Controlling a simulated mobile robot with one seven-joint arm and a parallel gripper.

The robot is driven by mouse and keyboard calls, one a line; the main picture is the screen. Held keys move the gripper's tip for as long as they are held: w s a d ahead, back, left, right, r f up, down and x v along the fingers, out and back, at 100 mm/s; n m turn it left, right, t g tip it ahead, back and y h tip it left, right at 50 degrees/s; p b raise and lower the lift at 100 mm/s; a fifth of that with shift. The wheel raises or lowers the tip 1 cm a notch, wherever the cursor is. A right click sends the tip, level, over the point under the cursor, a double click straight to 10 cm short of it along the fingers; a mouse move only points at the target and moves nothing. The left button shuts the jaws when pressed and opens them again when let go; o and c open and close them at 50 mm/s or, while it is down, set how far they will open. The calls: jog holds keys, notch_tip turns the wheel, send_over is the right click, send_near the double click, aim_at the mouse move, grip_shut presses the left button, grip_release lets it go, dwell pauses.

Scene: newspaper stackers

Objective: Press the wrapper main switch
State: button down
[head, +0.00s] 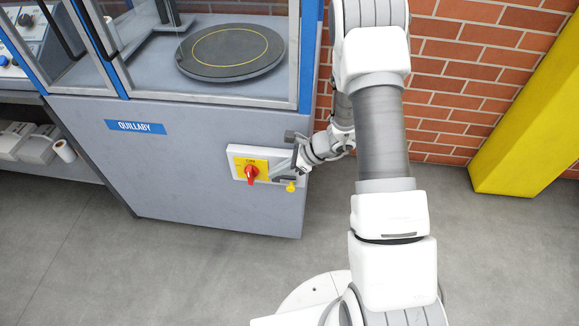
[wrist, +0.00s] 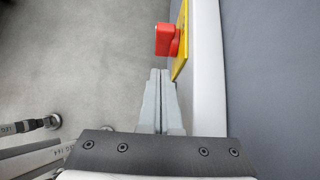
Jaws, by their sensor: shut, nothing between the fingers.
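The wrapper main switch is a red rotary knob (head: 251,174) on a yellow plate (head: 238,162), set on a white box on the machine's grey front panel. In the wrist view the red knob (wrist: 167,40) sticks out from the yellow plate (wrist: 181,55), just ahead of my fingertips. My gripper (wrist: 161,73) is shut and empty, its fingers pointing toward the knob with a small gap showing. In the head view my gripper (head: 275,168) is at the right of the knob, partly covering the right end of the switch box.
The blue-framed wrapper (head: 130,127) labelled QUILLABY carries a round dark turntable (head: 230,50). A small yellow part (head: 291,187) sits below my gripper. A brick wall (head: 450,80) and yellow post (head: 530,120) stand at right.

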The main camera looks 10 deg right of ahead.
aim_at(253, 175)
jog(key=shift+w+a, duration=0.25)
jog(key=shift+a, duration=0.4)
jog(key=shift+w+a, duration=0.2)
jog(key=shift+a, duration=0.45)
jog(key=shift+w+a, duration=0.25)
jog(key=shift+a, duration=0.4)
